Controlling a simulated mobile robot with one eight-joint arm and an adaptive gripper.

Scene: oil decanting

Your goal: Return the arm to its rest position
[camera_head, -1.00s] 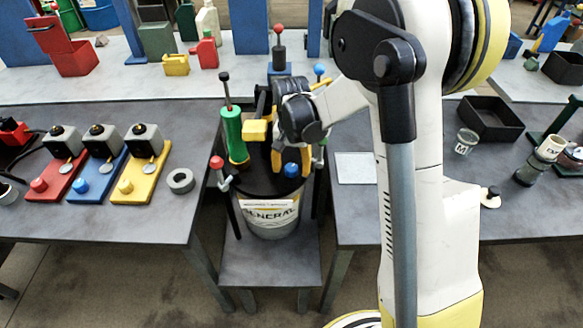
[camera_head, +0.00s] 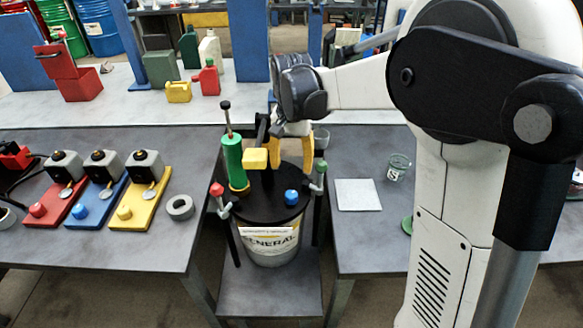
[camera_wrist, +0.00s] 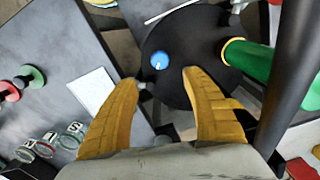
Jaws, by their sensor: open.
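My gripper (camera_head: 292,168) is open and empty, with its yellow fingers pointing down above the black lid (camera_head: 262,207) of the white GENERAL drum (camera_head: 272,252). In the wrist view, my gripper (camera_wrist: 160,80) has its two fingers wide apart. The blue knob (camera_wrist: 159,60) on the lid shows between them, with nothing held. The knob also shows in the head view (camera_head: 291,197). The arm reaches in from the right, its wrist bent downward. Part of the drum's rear side is hidden behind the fingers.
A green cylinder (camera_head: 234,162) with a black rod stands at the lid's left. Red and blue knobbed devices stand on the left table; a pale square plate (camera_head: 357,195) lies on the right table. Blue posts stand behind.

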